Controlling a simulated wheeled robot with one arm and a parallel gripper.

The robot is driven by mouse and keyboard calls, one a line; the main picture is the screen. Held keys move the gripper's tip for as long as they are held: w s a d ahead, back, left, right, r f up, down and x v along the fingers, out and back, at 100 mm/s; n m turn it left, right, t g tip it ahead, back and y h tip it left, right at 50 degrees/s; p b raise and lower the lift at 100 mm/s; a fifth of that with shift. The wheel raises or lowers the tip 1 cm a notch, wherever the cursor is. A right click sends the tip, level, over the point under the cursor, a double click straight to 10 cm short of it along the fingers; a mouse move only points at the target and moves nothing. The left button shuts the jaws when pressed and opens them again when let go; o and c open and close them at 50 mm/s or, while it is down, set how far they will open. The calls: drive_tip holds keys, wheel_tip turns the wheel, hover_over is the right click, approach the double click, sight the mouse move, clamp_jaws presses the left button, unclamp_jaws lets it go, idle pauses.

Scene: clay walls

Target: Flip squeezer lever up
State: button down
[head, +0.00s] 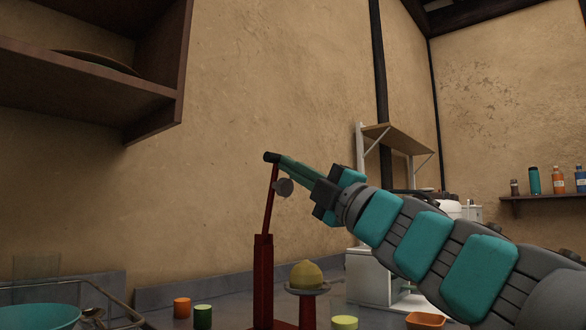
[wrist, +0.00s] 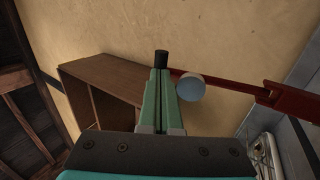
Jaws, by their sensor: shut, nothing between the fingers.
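The squeezer has a red post (head: 263,275) on the counter and a thin red lever (head: 269,205) that stands nearly upright, with a dark grip at its top end. A round grey press disc (head: 284,187) sits on the lever's right side. My gripper (head: 281,160) is shut and empty, its fingertips at the lever's top, by the dark grip. In the wrist view the shut fingers (wrist: 159,75) point at the dark grip, with the lever (wrist: 225,84) running right and the pale disc (wrist: 191,88) beside them. Contact cannot be told. A yellow lemon-like fruit (head: 306,274) rests on the squeezer's cup.
Small cylinders in orange (head: 182,307), green (head: 203,316) and yellow (head: 344,322) stand around the squeezer's base. A teal bowl (head: 38,317) and wire rack are at left. A wooden wall cabinet (head: 90,95) hangs upper left. A white appliance (head: 375,277) stands behind my arm.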

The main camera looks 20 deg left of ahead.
sight(275, 162)
drive_tip(key=a+r+h+p, duration=0.1)
drive_tip(key=p, duration=0.4)
drive_tip(key=a+r+p, duration=0.1)
drive_tip(key=p, duration=0.3)
drive_tip(key=shift+w+a+g+h+p, duration=0.1)
drive_tip(key=shift+w+g+h+p, duration=0.2)
drive_tip(key=shift+h+p, duration=0.1)
drive_tip(key=a+h+p, duration=0.1)
drive_tip(key=p, duration=0.2)
drive_tip(key=shift+w+r+p, duration=0.1)
drive_tip(key=shift+w+p, duration=0.1)
drive_tip(key=shift+p, duration=0.2)
drive_tip(key=shift+w+a+h+p, duration=0.1)
drive_tip(key=shift+a+h+p, duration=0.25)
drive_tip(key=shift+p, duration=0.6)
drive_tip(key=shift+f, duration=0.25)
drive_tip(key=shift+f+g, duration=0.15)
drive_tip(key=shift+g, duration=0.15)
